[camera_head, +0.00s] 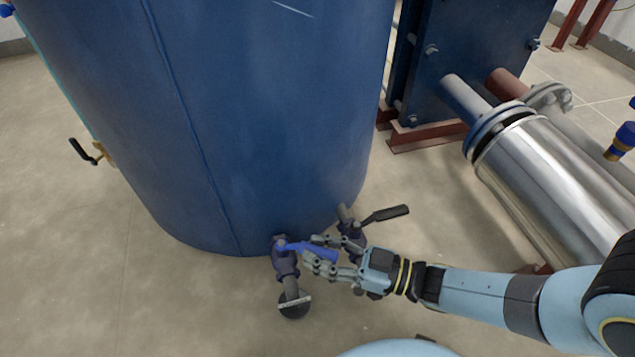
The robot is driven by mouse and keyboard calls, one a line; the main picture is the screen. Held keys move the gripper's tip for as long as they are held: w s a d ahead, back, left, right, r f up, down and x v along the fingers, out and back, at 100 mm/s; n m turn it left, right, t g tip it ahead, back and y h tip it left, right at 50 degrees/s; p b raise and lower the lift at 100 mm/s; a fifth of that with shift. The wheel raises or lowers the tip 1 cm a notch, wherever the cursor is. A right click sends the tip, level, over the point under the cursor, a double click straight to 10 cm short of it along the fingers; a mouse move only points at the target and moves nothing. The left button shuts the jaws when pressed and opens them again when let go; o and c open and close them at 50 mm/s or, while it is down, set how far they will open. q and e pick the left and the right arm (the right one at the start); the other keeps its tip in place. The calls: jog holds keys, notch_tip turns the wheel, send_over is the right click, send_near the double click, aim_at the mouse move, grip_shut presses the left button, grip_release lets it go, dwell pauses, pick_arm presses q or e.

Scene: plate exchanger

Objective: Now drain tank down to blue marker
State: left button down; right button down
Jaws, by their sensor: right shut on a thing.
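A large blue tank (270,120) fills the upper middle of the head view. A valve (286,262) with a blue lever handle (318,251) sticks out at the bottom of the tank, and its outlet points down to a dark round piece (293,305) at the floor. My right gripper (320,256) comes in from the right and is shut on the blue handle. A second valve with a black lever (388,214) sits just behind and to the right. The blue marker and the liquid level cannot be made out. My left gripper is not in view.
A blue plate exchanger (470,55) on a red-brown base stands behind right. A shiny metal pipe (560,175) runs along the right. A small brass valve with a black lever (84,152) is on the tank's left side. The floor at left is clear.

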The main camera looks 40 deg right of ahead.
jog(key=shift+w+d, duration=0.1)
jog(key=shift+d, duration=0.05)
jog(key=c, duration=1.1)
grip_release()
jog(key=v, duration=1.2)
jog(key=shift+c, duration=0.4)
